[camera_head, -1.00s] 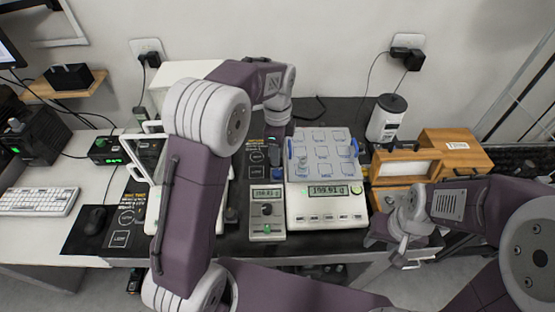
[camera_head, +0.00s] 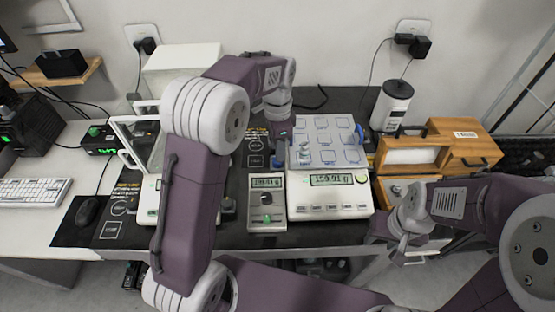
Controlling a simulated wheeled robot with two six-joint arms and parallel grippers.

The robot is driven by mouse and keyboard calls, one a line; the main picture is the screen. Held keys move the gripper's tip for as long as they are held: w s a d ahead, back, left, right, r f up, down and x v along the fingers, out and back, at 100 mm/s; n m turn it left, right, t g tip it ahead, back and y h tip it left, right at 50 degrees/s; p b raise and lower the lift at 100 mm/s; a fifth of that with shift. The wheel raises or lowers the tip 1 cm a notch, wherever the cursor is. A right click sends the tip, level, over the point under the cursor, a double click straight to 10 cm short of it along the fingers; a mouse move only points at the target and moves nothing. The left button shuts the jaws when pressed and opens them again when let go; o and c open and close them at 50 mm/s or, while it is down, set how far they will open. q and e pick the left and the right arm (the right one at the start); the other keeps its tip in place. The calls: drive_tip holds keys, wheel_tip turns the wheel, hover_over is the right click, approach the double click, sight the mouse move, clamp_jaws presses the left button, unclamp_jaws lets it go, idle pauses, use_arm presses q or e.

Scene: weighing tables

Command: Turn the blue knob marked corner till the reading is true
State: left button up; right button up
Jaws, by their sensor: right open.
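The white weighing scale (camera_head: 345,202) has a squared pan with several light tiles and a small metal weight (camera_head: 304,157) near its front left. Its green display (camera_head: 338,179) seems to read 199.91 g, though the digits are blurry. A blue knob (camera_head: 359,134) shows at the pan's right side. Another blue part (camera_head: 278,161) shows at the left side, partly hidden by my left gripper (camera_head: 281,146). That gripper points down beside the pan's left edge; its jaws are too hidden to judge. My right gripper (camera_head: 402,248) is open and empty, low in front of the wooden box.
A small grey meter (camera_head: 266,213) with its own display stands left of the scale. The wooden box (camera_head: 452,150) and a white canister (camera_head: 391,106) stand to the right. A glass-sided white balance (camera_head: 150,190) stands left, partly behind my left arm.

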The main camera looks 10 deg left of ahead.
use_arm(q)
wheel_tip(320, 180, down, 5)
drive_tip(key=shift+r+b, duration=0.15)
drive_tip(key=shift+b, duration=0.15)
clamp_jaws()
drive_tip(key=shift+r+m+p, duration=0.3)
drive_tip(key=shift+m+p, duration=0.1)
drive_tip(key=shift+p, duration=0.35)
drive_tip(key=shift+f+m, duration=0.2)
drive_tip(key=shift+m, duration=0.1)
drive_tip(key=shift+f, duration=0.1)
unclamp_jaws()
